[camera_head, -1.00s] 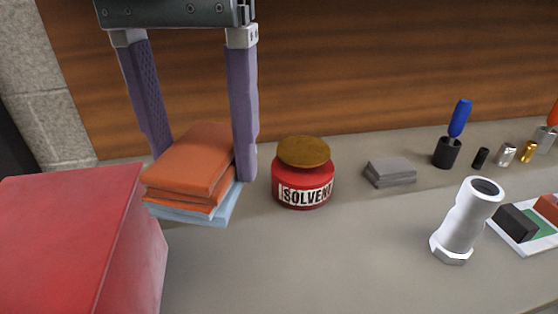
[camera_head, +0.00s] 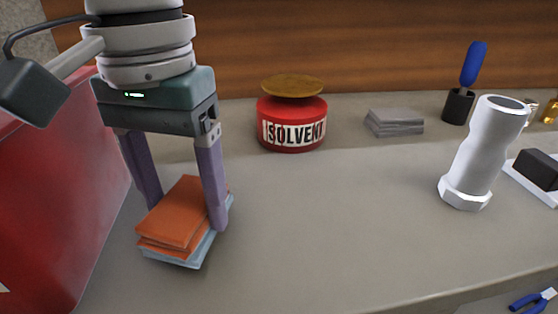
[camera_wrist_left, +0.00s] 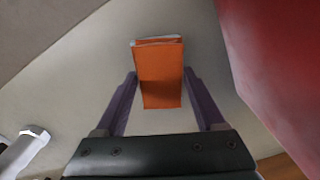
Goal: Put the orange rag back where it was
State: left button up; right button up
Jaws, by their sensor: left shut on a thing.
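The folded orange rag (camera_head: 178,212) lies on a folded light blue cloth (camera_head: 190,258) at the lower left of the head view. My left gripper (camera_head: 188,216) points down with its two purple fingers on either side of this stack, shut on the orange rag, with the blue cloth directly beneath it. I cannot tell whether the stack touches the counter or hangs just above it. In the left wrist view the orange rag (camera_wrist_left: 160,75) sits between the fingertips, a pale edge showing at its far end. My right gripper is not in view.
A red box (camera_head: 60,220) stands close to the left of the stack. A red solvent can (camera_head: 291,125), grey pads (camera_head: 394,122) and a white pipe fitting (camera_head: 480,155) stand behind and to the right. The counter (camera_head: 330,210) between them is clear.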

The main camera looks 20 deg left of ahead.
aim_at(186, 204)
pick_arm(q)
jog(key=shift+f, duration=0.8)
jog(key=shift+d, duration=0.15)
jog(key=shift+r, duration=0.1)
jog(key=o, duration=1.3)
notch_tip(186, 204, up, 12)
jog(key=shift+p, duration=0.45)
